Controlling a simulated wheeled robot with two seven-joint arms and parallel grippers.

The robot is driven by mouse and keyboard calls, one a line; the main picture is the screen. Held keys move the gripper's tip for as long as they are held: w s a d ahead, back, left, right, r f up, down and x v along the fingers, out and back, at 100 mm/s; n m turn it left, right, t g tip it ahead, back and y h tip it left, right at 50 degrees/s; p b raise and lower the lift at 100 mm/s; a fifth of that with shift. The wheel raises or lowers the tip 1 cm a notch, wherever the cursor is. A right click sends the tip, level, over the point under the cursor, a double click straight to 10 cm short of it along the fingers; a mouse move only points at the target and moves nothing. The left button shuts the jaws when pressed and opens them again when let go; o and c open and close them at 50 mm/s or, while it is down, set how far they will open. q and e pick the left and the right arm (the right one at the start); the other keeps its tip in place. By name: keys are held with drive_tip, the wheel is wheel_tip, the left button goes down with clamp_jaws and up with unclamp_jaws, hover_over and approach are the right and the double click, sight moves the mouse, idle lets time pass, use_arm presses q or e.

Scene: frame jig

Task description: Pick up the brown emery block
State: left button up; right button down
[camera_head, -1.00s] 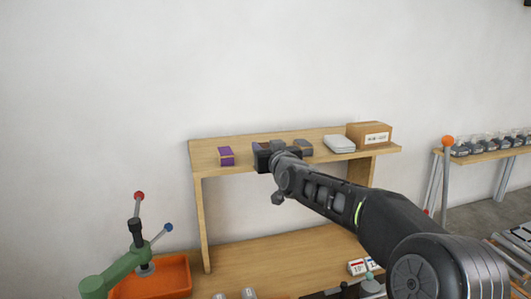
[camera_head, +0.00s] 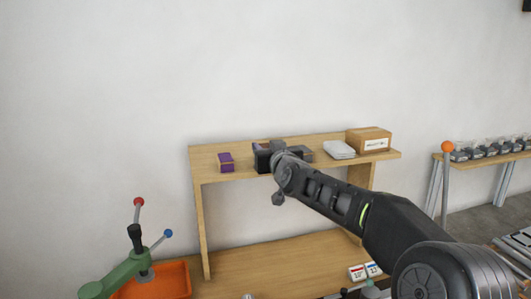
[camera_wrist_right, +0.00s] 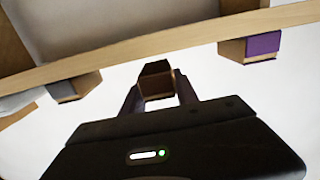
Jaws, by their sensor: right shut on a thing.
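The brown emery block (camera_wrist_right: 155,77) is between the two fingers of my right gripper in the right wrist view, dark brown on its near side. My right gripper (camera_wrist_right: 157,92) is shut on it. In the head view my right gripper (camera_head: 264,156) is at the shelf, between a purple block and a grey block, and my own arm hides the brown block. I cannot tell whether the brown block touches the shelf. My left gripper is not in view.
The wooden shelf (camera_head: 225,175) also holds a purple block (camera_head: 226,161), a grey block (camera_head: 302,153), a pale flat packet (camera_head: 339,150) and a cardboard box (camera_head: 369,140). A green lever press (camera_head: 127,272) and orange tray (camera_head: 172,279) stand below left.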

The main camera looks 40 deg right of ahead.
wheel_tip(320, 180, up, 5)
drive_tip(key=shift+r, duration=0.2)
drive_tip(key=f+v, duration=0.1)
drive_tip(key=v, duration=1.8)
drive_tip(key=shift+s+a, duration=0.25)
drive_tip(key=shift+s, duration=0.1)
drive_tip(key=shift+f, duration=0.25)
